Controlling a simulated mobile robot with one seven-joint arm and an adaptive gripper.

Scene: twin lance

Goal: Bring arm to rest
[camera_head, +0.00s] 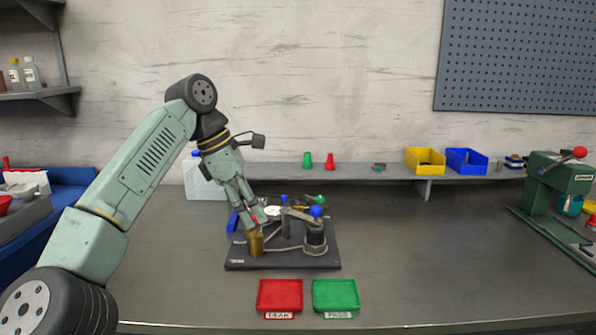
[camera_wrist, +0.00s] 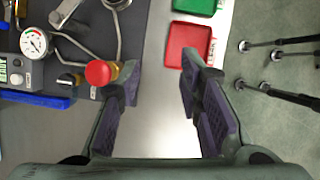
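My arm reaches in from the left in the head view. My gripper (camera_head: 256,222) points down over the left part of a dark test rig (camera_head: 290,262). In the wrist view my gripper (camera_wrist: 160,82) is open, its two dark-padded fingers wide apart, with only bare grey bench between them. A red knob (camera_wrist: 98,73) with brass beneath it appears close beside the left finger; I cannot tell whether they touch. A brass cylinder (camera_head: 255,244) stands on the rig just below the fingers. A round white gauge (camera_wrist: 34,42) sits on the rig.
A red tray (camera_head: 280,294) and a green tray (camera_head: 336,294) lie in front of the rig. A shelf with a yellow bin (camera_head: 424,160) and a blue bin (camera_head: 466,160) runs behind. A green press (camera_head: 546,190) stands right. The bench between rig and press is clear.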

